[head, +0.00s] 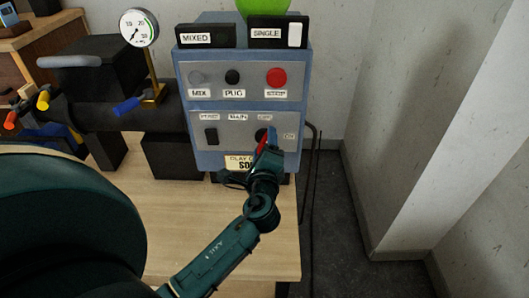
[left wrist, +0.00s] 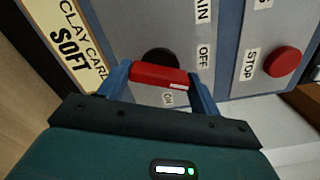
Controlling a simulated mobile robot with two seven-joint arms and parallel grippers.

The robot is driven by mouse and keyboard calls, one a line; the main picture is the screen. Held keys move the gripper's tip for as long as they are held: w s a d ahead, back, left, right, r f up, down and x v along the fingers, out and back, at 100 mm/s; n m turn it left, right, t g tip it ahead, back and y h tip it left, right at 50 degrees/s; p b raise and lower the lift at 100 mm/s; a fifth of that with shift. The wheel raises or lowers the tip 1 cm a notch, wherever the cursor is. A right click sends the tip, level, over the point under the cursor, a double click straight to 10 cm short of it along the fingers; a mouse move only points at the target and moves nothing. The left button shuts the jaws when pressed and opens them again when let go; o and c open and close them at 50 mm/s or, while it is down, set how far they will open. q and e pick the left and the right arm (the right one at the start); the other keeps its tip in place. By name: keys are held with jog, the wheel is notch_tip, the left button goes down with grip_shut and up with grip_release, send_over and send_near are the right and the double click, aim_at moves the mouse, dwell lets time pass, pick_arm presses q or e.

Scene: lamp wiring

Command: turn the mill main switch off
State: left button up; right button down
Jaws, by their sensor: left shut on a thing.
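The main switch is a red handle (left wrist: 158,76) on a black round base (left wrist: 160,56), on the lower grey panel of the blue control box (head: 299,157). OFF and ON labels sit beside it in the left wrist view. My left gripper (head: 266,139) is at this switch, its two blue fingers on either side of the red handle; it also shows in the left wrist view (left wrist: 158,80). It is shut on the handle. In the head view the gripper partly hides the switch and its labels. My right gripper is not in view.
A red STOP button (head: 277,77) sits above the switch, beside a black PUG button (head: 233,77). A black rocker switch (head: 211,136) is at left. A pressure gauge (head: 139,28) stands on the dark barrel.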

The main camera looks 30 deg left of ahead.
pick_arm(q)
jog(key=n+b, duration=0.2)
jog(key=n, duration=0.3)
jog(key=shift+f+b, duration=0.1)
jog(key=shift+b, duration=0.3)
dwell(0.4)
jog(key=o, duration=1)
